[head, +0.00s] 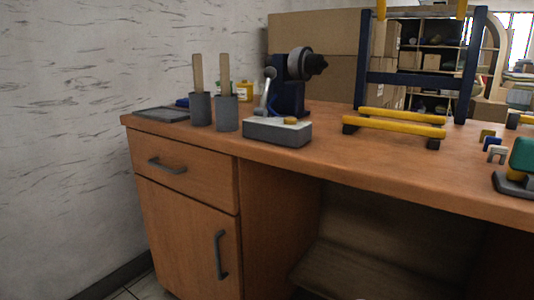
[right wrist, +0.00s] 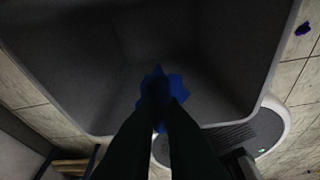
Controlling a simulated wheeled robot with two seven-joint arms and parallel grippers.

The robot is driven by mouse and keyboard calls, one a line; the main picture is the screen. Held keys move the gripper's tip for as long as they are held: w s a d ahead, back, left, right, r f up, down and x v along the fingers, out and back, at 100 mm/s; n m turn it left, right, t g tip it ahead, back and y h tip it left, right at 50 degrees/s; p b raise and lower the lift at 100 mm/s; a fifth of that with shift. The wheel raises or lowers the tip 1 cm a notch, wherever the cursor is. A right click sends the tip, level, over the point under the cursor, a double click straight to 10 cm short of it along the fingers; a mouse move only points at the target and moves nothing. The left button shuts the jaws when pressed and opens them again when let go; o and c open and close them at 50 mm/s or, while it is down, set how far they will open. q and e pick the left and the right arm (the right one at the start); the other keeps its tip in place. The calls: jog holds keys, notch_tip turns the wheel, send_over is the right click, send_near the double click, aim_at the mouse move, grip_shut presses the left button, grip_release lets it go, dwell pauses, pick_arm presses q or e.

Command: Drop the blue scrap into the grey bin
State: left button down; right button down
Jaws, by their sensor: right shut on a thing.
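In the right wrist view my right gripper (right wrist: 160,108) is shut on a crumpled blue scrap (right wrist: 177,88). The dark fingers hide part of the scrap. The grey bin (right wrist: 270,60) fills most of this view, with its open inside below the scrap and fingertips. The scrap shows against the bin's inside, near the wall at the bottom of the picture. How high it is above the bin floor is hard to tell. The bin and both grippers are outside the head view.
A small dark blue piece (right wrist: 303,29) lies on the tiled floor outside the bin. The wooden workbench (head: 190,150) holds two grey cups (head: 227,113), a grey box (head: 278,133), a dark blue machine (head: 288,98) and yellow bars (head: 392,130).

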jog(key=shift+f, duration=0.35)
jog(key=c, duration=1.5)
grip_release()
jog(key=shift+o, duration=0.2)
jog(key=shift+r, duration=0.1)
jog(key=p+v, duration=0.3)
jog(key=v, duration=0.9)
jog(key=shift+s, duration=0.15)
